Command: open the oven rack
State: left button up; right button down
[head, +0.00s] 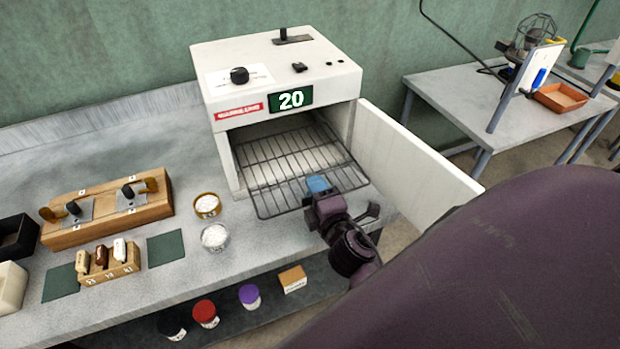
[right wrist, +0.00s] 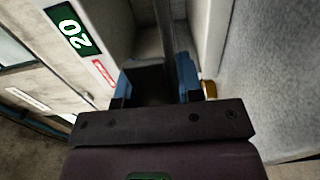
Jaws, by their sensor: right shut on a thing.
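The white oven (head: 278,75) stands on the counter with its door (head: 410,155) swung open to the right. Its wire rack (head: 285,165) is partly out, its front edge past the oven opening. My right gripper (head: 318,186) is at the right part of the rack's front and is shut on the rack. In the right wrist view the blue fingertips (right wrist: 155,82) are on either side of a dark bar, and the oven's green "20" display (right wrist: 72,29) is at upper left. The exact contact is hard to see. My left gripper is not in view.
Two small dishes, one tan (head: 207,205) and one white (head: 215,237), stand left of the rack on the counter (head: 190,280). A wooden block (head: 107,212) and a small wooden holder (head: 108,268) stand farther left. Several jars sit on a lower shelf.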

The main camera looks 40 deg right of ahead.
jog(key=shift+s+r, duration=0.2)
jog(key=shift+r, duration=0.15)
jog(key=c, duration=1.1)
grip_release()
jog(key=shift+o, duration=1.1)
jog(key=shift+s, duration=0.1)
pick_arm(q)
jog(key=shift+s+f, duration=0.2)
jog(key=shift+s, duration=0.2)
pick_arm(e)
jog(key=shift+f, duration=0.1)
jog(key=shift+s+a, duration=0.1)
